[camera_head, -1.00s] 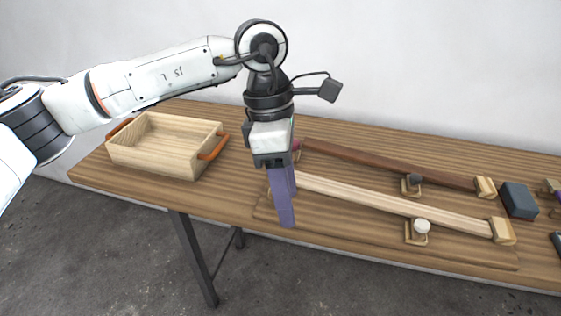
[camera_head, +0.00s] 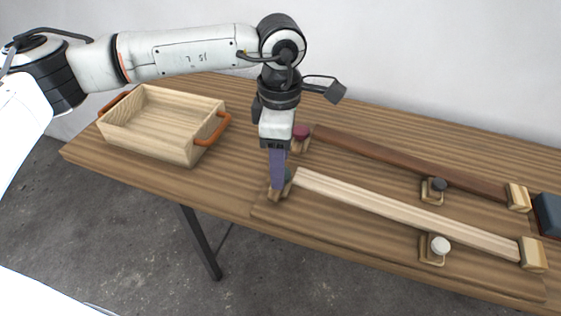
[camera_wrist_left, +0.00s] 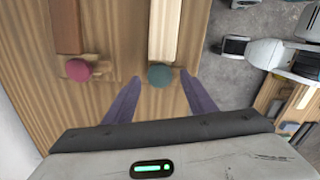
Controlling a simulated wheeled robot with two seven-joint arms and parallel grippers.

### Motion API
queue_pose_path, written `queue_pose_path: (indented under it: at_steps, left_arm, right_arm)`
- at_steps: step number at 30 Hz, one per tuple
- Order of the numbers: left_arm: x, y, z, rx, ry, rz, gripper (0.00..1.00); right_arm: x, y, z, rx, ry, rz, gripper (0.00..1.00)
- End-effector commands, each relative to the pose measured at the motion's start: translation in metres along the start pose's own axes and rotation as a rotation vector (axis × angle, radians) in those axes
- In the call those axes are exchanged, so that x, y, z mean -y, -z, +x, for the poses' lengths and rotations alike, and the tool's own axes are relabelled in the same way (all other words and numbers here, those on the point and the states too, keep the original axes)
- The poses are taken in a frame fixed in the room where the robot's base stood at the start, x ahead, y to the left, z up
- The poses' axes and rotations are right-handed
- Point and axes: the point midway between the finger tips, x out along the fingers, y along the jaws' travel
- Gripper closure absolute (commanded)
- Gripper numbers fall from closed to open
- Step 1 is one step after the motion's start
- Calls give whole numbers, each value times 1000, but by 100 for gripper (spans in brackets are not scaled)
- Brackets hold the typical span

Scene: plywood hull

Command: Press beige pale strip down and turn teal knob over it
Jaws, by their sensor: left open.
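The beige pale strip (camera_head: 400,212) lies along the board between end blocks, with a slightly raised bow not clear to judge. It also shows in the left wrist view (camera_wrist_left: 165,30). The teal knob (camera_wrist_left: 160,75) sits on a small wooden block at the strip's left end. In the head view the knob (camera_head: 288,174) is partly hidden behind my gripper. My left gripper (camera_head: 276,186) points down at the knob. In the left wrist view its purple fingers (camera_wrist_left: 162,80) are open, one on each side of the knob, apart from it. My right gripper is not in view.
A dark brown strip (camera_head: 400,165) runs behind, with a maroon knob (camera_head: 301,132) at its left and a dark knob (camera_head: 438,184) along it. A white knob (camera_head: 440,245) stands in front of the beige strip. A wooden tray (camera_head: 155,125) with orange handles stands at left.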

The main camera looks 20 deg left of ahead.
Motion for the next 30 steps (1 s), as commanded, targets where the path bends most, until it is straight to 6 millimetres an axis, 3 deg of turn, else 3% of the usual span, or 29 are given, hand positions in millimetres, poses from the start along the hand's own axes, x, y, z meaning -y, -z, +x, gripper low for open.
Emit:
queue_pose_path:
  at_steps: [5,13,21,30]
  left_arm:
    - [0,0,13,1,0,1,49]
    - [0,0,15,0,0,1,49]
    - [0,0,14,0,0,1,91]
    - [0,0,18,1,0,-175,90]
  right_arm:
    - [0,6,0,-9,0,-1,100]
    - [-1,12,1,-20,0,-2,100]
    - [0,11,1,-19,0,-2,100]
    - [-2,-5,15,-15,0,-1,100]
